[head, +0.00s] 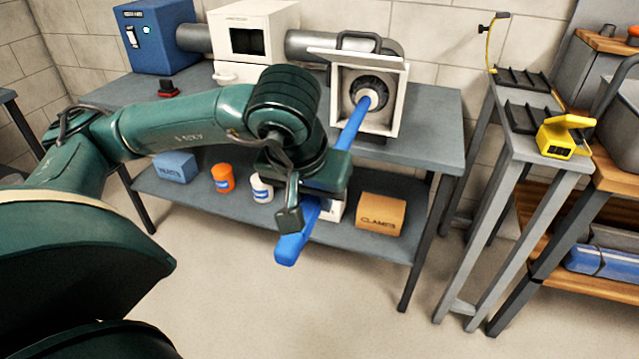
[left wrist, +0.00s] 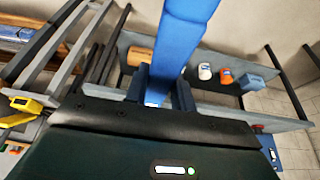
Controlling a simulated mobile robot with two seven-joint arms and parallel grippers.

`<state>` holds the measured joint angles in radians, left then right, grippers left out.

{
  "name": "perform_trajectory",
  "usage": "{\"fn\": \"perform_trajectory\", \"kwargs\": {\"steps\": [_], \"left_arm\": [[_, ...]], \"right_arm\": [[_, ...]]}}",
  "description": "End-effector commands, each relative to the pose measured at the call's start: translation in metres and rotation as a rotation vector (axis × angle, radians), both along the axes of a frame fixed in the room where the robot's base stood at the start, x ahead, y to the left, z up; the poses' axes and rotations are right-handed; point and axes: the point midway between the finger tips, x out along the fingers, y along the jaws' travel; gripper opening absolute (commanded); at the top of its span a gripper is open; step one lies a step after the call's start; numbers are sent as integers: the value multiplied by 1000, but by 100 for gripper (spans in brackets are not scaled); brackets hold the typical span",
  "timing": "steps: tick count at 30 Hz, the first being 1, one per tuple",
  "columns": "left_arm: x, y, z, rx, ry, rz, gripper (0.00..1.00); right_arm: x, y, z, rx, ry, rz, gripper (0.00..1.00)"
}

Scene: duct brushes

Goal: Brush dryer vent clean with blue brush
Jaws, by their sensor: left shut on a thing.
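The dryer vent (head: 398,98) is a pale square frame with a raised flap and a dark round opening, at the right end of the grey bench. The blue brush (head: 352,126) is a long blue rod. Its far end reaches the vent's opening, where a dark round brush head shows inside. My left gripper (head: 318,190) is shut on the blue brush near its thick handle, which sticks out toward the lower left. In the left wrist view the blue brush (left wrist: 182,40) runs up between the fingers. My right gripper is not in view.
The grey bench (head: 435,110) also carries a blue box (head: 150,40), a white dryer-like unit (head: 250,30) and metal ducts. Its lower shelf holds a clamps box (head: 380,214) and several small containers. A yellow tool (head: 562,140) sits on a stand at right. The floor in front is clear.

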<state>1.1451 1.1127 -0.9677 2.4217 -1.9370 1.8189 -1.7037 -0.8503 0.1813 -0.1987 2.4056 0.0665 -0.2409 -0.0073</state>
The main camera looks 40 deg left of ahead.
Motion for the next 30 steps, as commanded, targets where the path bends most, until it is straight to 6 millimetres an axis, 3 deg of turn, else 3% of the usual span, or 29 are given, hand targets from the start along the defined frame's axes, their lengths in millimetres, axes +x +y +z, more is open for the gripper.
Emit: {"fn": "perform_trajectory", "kwargs": {"steps": [6, 17, 30], "left_arm": [[-16, -4, 0, 1, -2, 0, 0], [-17, -5, 0, 1, -1, 1, 0], [22, 6, -1, 0, -2, 2, 0]], "right_arm": [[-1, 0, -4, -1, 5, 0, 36], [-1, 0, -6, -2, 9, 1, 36], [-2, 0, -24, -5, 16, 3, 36]]}}
